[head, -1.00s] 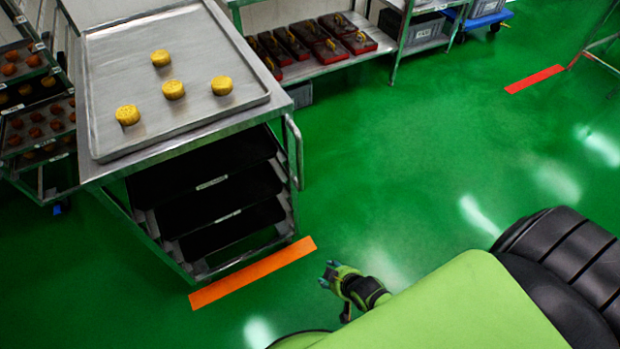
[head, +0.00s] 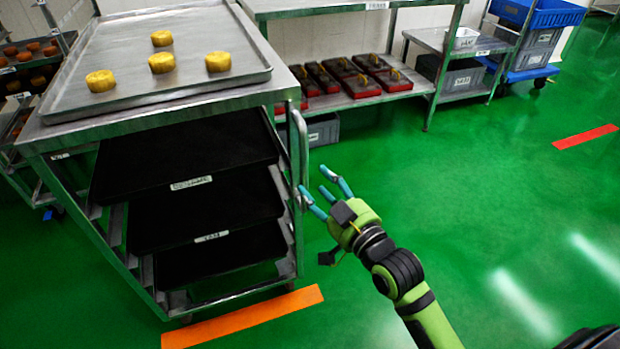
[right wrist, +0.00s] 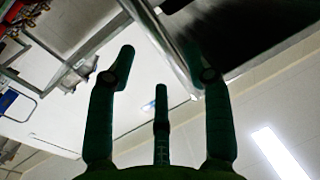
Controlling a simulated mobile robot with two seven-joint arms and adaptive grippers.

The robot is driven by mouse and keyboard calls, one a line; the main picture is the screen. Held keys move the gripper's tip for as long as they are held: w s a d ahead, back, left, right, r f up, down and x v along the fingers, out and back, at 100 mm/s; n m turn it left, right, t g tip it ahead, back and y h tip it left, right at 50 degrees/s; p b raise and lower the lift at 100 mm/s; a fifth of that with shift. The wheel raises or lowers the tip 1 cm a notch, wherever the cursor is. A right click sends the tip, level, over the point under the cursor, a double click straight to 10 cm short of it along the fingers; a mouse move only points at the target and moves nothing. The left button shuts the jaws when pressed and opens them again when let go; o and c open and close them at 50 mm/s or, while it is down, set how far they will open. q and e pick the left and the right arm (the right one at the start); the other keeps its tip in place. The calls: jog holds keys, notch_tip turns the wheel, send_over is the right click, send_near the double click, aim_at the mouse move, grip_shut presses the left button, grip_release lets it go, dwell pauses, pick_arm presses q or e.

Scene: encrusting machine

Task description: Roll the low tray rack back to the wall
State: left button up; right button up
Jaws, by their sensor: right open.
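The low tray rack (head: 181,104) is a steel frame at the left of the head view, with black trays (head: 207,217) on its shelves. A steel sheet tray (head: 215,90) with several yellow cakes (head: 162,63) lies on top. A vertical bar handle (head: 299,150) stands at its right front corner. My right gripper (head: 324,190) is open and empty just right of the handle, its fingers pointing toward it. The fingers also show spread in the right wrist view (right wrist: 165,85), with a metal edge beyond them. My left gripper is not in view.
An orange floor strip (head: 243,318) lies at the rack's front foot. A steel shelf table (head: 340,103) with red moulds stands behind against the wall. A small shelf and a blue trolley (head: 522,72) are farther right. Another rack stands at far left. Green floor at right is open.

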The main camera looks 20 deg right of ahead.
aim_at(307, 173)
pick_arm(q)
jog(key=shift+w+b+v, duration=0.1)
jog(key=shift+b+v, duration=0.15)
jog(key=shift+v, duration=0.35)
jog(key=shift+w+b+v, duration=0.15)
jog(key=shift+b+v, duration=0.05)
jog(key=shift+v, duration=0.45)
pick_arm(e)
jog(key=shift+x, duration=2.75)
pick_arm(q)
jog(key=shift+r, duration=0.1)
pick_arm(e)
jog(key=shift+s, duration=0.1)
grip_shut()
